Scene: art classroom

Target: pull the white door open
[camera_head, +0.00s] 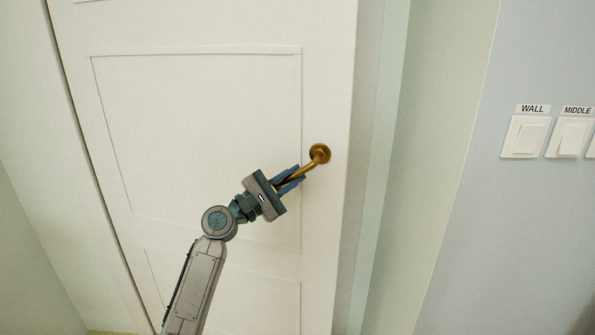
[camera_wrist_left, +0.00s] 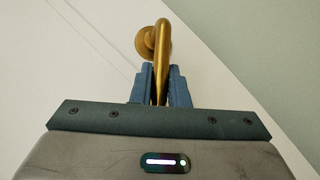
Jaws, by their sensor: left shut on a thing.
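The white door (camera_head: 200,130) fills the middle of the head view, with raised panel outlines. Its brass lever handle (camera_head: 319,155) sits near the door's right edge. My left gripper (camera_head: 292,180) is shut on the lever, with its blue fingers on either side of it. In the left wrist view the brass handle (camera_wrist_left: 160,45) runs down between the two blue fingers of my left gripper (camera_wrist_left: 160,88). The lever slants down to the left from its round base in the head view. My right gripper is not in view.
A pale green door frame (camera_head: 385,150) stands right of the door. Beyond it is a light blue wall with white switches (camera_head: 525,136) labelled WALL and MIDDLE. A pale wall is at the left. A small strip of floor shows at the bottom left.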

